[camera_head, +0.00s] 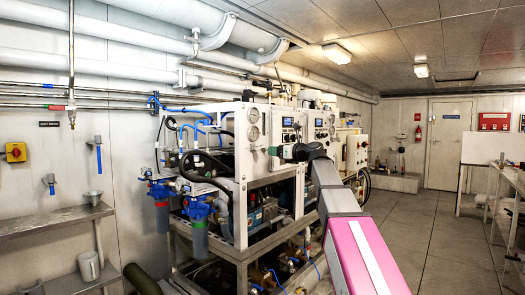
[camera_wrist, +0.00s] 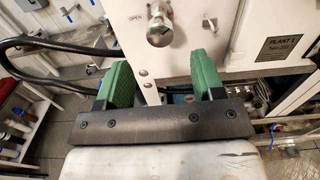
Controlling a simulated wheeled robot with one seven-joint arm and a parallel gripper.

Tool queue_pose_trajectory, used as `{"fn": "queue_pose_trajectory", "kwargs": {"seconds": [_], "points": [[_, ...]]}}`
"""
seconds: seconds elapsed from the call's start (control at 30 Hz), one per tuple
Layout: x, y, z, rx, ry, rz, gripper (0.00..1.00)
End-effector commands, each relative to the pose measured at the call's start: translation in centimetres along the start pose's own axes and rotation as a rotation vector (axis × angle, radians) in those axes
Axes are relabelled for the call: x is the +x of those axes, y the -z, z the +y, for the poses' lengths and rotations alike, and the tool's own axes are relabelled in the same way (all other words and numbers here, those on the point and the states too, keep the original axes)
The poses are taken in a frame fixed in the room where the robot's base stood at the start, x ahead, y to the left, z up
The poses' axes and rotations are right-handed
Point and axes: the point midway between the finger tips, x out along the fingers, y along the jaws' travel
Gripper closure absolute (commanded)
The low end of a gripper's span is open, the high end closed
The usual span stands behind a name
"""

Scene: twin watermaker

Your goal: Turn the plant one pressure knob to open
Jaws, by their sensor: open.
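The plant one pressure knob (camera_wrist: 159,26) is a round metal knob on the white panel at the top of the wrist view, with the word OPEN printed to its left. A plate reading PLANT 1 (camera_wrist: 286,47) is at the right on the same panel. My gripper (camera_wrist: 162,72) is open, with its two green fingers spread and nothing between them. The knob shows above the gap between the fingertips, and I see no contact. In the head view my gripper (camera_head: 290,152) is at the front of the white plant frame (camera_head: 242,190). I cannot make out the knob there.
Pressure gauges (camera_head: 253,125) are on the panel just above my gripper. Blue-topped filter housings (camera_head: 197,211) and black hoses are on the left of the plant. A wall shelf (camera_head: 55,221) is at the far left. The floor (camera_head: 418,225) at the right is clear.

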Motion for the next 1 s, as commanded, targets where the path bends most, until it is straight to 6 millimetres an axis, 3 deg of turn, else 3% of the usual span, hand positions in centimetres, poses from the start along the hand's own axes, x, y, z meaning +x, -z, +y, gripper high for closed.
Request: {"fn": "queue_pose_trajectory", "kwargs": {"seconds": [0.3,0.5,0.97,1.0], "points": [[5.8,0.0,-0.2,-0.002,-0.002,0.002,0.38],[8.4,0.1,-0.1,-0.003,-0.001,0.003,0.38],[9.4,0.1,0.0,-0.003,0.0,0.002,0.38],[9.4,0.1,0.0,-0.003,0.0,0.002,0.48]]}}
